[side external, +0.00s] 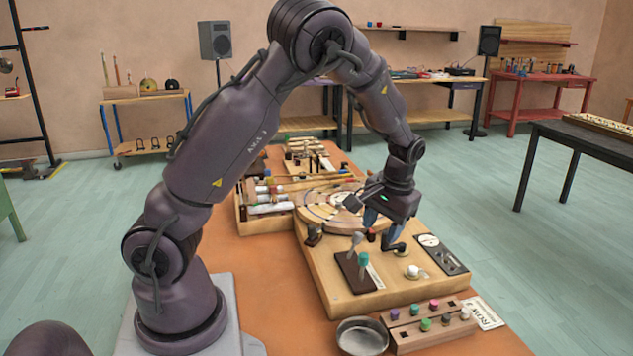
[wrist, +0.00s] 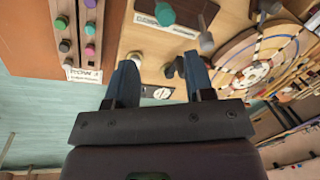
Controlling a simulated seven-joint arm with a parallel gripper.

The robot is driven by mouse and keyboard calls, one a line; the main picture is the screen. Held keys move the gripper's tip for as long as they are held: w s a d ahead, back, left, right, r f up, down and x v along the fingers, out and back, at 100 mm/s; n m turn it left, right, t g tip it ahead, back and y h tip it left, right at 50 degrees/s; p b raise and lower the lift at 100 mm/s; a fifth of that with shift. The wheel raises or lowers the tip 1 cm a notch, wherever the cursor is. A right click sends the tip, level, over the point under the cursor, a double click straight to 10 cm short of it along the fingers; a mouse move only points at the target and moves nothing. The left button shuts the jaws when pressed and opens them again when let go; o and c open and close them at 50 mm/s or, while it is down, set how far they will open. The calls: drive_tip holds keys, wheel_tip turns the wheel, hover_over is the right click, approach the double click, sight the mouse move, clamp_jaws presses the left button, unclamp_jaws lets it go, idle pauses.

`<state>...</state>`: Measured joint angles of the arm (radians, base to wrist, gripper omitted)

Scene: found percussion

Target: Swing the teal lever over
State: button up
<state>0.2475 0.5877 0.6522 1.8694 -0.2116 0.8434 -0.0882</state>
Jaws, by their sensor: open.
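The teal lever (side external: 363,259) stands upright on a dark base plate (side external: 345,270) near the front of the wooden box. Its round teal top also shows at the upper edge of the wrist view (wrist: 165,14). A grey-topped lever (side external: 355,239) stands on the same plate, behind the teal one and leaning. My gripper (side external: 381,226) is open, its blue fingers pointing down, above and behind the levers to their right. In the wrist view my gripper (wrist: 160,68) has nothing between its fingers; the teal lever lies beyond the fingertips, apart from them.
A black crank (side external: 396,247) sits below my fingers, close to them. A white knob (side external: 412,271) is to the right. A block with coloured pegs (side external: 430,326) and a metal bowl (side external: 362,336) stand in front. A round wooden disc (side external: 322,204) lies behind.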

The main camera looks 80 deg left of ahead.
wheel_tip(320, 180, up, 6)
drive_tip(key=d+f, duration=0.1)
drive_tip(key=s+d+r+m+t+h, duration=0.1)
drive_tip(key=s+d+r+m+t, duration=0.2)
drive_tip(key=s+d+r, duration=0.3)
drive_tip(key=s+d+r+m+t, duration=0.3)
drive_tip(key=s+d+r, duration=0.3)
drive_tip(key=s, duration=0.4)
drive_tip(key=shift+s+d+m+t+h, duration=0.25)
drive_tip(key=shift+s+m+t+h, duration=0.05)
drive_tip(key=shift+s+h, duration=0.1)
